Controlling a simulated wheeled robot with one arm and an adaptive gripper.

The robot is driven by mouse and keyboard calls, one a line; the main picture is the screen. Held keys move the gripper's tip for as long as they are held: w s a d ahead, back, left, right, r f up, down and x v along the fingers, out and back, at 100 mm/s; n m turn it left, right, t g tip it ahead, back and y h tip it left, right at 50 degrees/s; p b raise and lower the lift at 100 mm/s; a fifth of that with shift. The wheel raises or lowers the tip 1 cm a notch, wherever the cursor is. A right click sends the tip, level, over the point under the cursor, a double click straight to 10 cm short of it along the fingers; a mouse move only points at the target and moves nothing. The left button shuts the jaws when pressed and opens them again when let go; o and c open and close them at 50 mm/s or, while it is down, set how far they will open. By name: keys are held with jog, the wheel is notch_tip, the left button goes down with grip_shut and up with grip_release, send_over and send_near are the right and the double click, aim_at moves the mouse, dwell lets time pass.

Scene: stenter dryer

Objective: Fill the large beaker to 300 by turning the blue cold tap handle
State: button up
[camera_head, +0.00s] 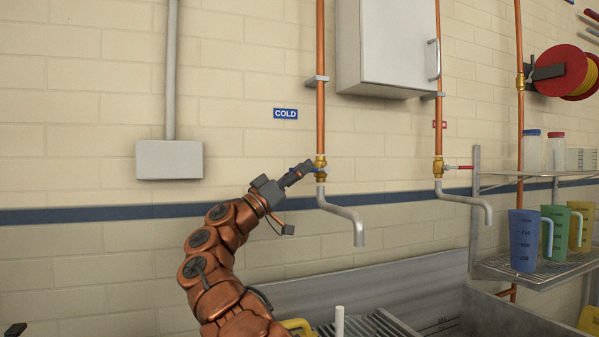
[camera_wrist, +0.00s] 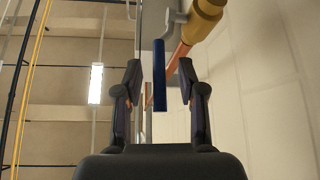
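The cold tap (camera_head: 321,171) is a brass valve on a copper pipe under the blue COLD sign, with a grey spout (camera_head: 345,212) pointing down. Its blue handle (camera_wrist: 159,80) stands between the two fingers of my gripper (camera_wrist: 160,92) in the wrist view. The fingers are spread, with visible gaps on both sides of the handle. In the head view my gripper (camera_head: 304,172) is at the left of the valve and hides most of the handle. A yellow item (camera_head: 297,324) shows partly behind my arm near the sink; I cannot tell whether it is the large beaker. No water stream shows.
A second tap (camera_head: 438,168) with a red handle is to the right. A wire shelf (camera_head: 530,270) at the right holds blue (camera_head: 523,240), green (camera_head: 552,225) and yellow jugs. A metal sink (camera_head: 440,325) lies below. A white cabinet (camera_head: 385,45) hangs above, right of the cold pipe.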

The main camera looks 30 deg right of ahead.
jog(key=shift+a, duration=0.1)
jog(key=v, duration=1.2)
